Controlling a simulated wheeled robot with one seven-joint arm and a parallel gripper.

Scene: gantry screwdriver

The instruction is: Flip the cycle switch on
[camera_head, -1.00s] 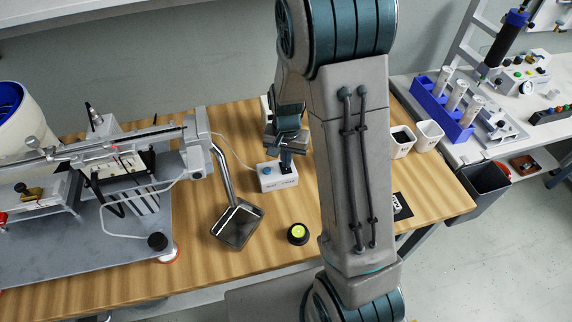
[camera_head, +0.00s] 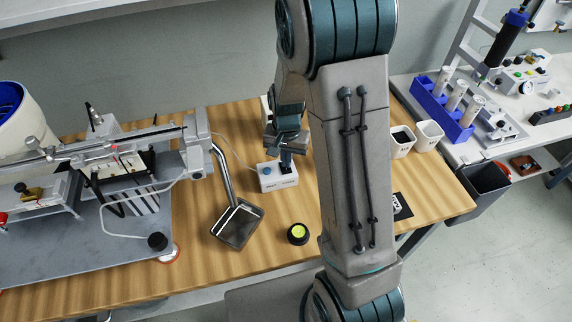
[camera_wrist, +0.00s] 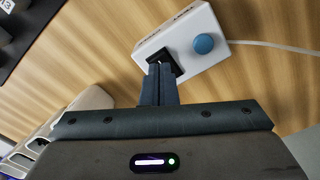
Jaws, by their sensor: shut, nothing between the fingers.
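The white control box (camera_head: 279,181) stands on the wooden table, with a blue round button (camera_head: 267,171) on its left part. In the wrist view the box (camera_wrist: 206,22) shows the blue button (camera_wrist: 204,43) and, beside it, the black switch area (camera_wrist: 160,59). My gripper (camera_head: 286,160) is shut and empty, pointing down at the box. In the wrist view its closed fingertips (camera_wrist: 160,68) are at the black switch and cover part of it. I cannot tell whether they touch it, or which way the switch is set.
A metal scoop-like tray (camera_head: 238,226) and a black puck with a yellow-green top (camera_head: 298,234) are in front of the box. A gantry machine (camera_head: 110,160) fills the left. White cups (camera_head: 428,135) stand to the right. A white cable (camera_wrist: 275,46) leaves the box.

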